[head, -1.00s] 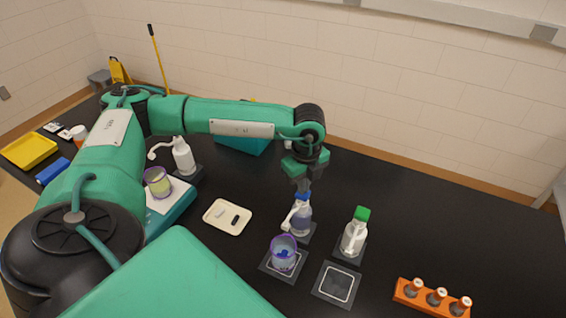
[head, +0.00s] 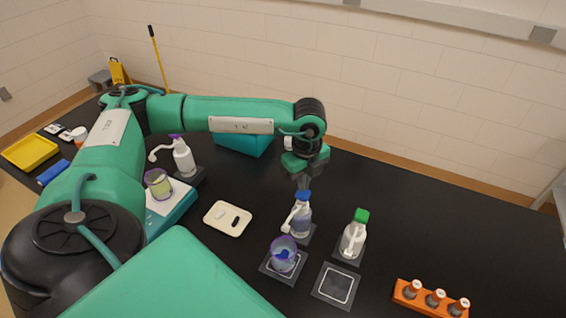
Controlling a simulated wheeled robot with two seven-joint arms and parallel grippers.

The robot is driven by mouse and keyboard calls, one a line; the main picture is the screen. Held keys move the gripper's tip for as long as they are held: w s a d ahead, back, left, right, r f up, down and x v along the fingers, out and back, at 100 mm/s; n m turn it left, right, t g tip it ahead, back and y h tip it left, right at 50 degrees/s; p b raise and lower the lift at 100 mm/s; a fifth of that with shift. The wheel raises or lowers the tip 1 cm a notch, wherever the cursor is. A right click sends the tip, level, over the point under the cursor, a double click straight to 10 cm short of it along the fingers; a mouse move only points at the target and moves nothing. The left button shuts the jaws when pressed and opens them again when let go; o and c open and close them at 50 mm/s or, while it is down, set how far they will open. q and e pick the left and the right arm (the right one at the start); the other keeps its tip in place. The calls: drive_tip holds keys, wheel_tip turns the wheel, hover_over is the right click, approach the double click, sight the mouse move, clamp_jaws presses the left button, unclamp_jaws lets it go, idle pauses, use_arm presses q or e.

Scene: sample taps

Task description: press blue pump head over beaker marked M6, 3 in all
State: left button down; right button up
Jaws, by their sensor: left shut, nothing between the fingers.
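The pump bottle with the blue pump head (head: 303,196) stands on a dark pad right of the middle. Its white spout points left and down toward a purple-rimmed beaker (head: 284,258). That beaker holds bluish liquid and sits on a dark square mat; I cannot read its marking. My left gripper (head: 303,188) points down just above the blue head, shut and empty; I cannot tell if it touches the head. A bottle with a green pump head (head: 361,216) stands to the right, with an empty mat (head: 337,284) before it. My right gripper is not in view.
A white bottle with a purple head (head: 183,160) and a beaker with yellowish liquid (head: 158,184) stand at left. A cream tray (head: 228,218) lies in the middle. An orange rack (head: 430,300) of small bottles stands at front right.

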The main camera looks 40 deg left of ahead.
use_arm(q)
drive_tip(key=shift+f, duration=0.15)
idle(0.5)
drive_tip(key=shift+f+b, duration=1.35)
drive_tip(key=shift+b, duration=0.1)
drive_tip(key=shift+r, duration=0.15)
drive_tip(key=shift+r+p, duration=0.7)
drive_tip(key=shift+r, duration=0.65)
drive_tip(key=shift+r, duration=0.1)
wheel_tip(320, 180, up, 6)
drive_tip(key=shift+f+p, duration=0.1)
drive_tip(key=shift+p, duration=1.1)
